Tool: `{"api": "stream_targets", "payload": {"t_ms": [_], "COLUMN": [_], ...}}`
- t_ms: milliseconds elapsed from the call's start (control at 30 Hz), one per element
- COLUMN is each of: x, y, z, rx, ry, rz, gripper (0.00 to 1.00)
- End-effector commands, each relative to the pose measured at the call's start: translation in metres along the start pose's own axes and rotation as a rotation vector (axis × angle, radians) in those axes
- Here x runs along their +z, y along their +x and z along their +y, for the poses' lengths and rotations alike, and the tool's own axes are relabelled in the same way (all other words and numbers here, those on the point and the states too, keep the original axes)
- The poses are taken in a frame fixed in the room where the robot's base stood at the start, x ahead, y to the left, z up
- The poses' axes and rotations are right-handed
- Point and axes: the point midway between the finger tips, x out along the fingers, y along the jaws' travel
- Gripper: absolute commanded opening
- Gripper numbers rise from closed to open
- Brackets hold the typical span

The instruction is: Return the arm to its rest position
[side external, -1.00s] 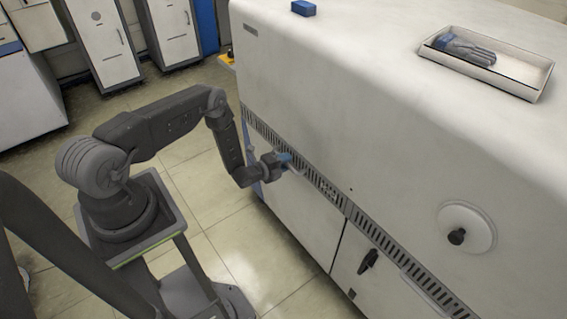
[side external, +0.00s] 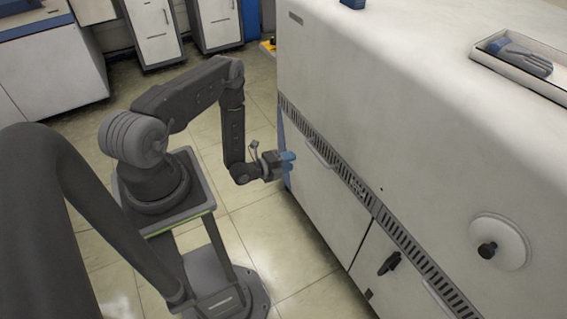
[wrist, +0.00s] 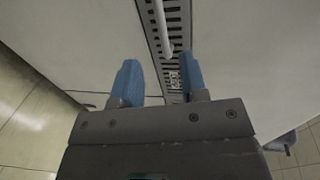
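My gripper (side external: 290,161) is in front of the white machine (side external: 420,110), a little apart from its front face. In the wrist view its two blue fingers (wrist: 160,75) stand well apart with nothing between them. A pale bar handle (wrist: 163,30) on the machine's slotted strip lies just beyond the fingertips; it also shows in the side view (side external: 319,153), to the right of the gripper. My arm is bent, with the forearm hanging down to the wrist.
A round white port with a dark knob (side external: 498,241) and a black latch (side external: 389,263) are on the machine's front. A tray (side external: 486,50) with a glove (side external: 525,58) sits on top. Cabinets (side external: 155,30) stand behind. The tiled floor (side external: 255,225) between my base and the machine is clear.

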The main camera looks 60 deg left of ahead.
Motion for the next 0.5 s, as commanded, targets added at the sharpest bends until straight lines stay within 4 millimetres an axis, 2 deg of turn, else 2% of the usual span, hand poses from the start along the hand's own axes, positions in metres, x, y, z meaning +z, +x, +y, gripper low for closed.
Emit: {"api": "stream_targets", "payload": {"t_ms": [100,200,500], "x": [0.001,0.000,0.000], "y": [-0.013,-0.018,-0.019], "z": [0.000,0.000,0.000], "rx": [0.000,0.000,-0.001], "ry": [-0.001,0.000,0.000], "rz": [-0.003,-0.001,0.000], "gripper": [0.40,0.40,0.40]}}
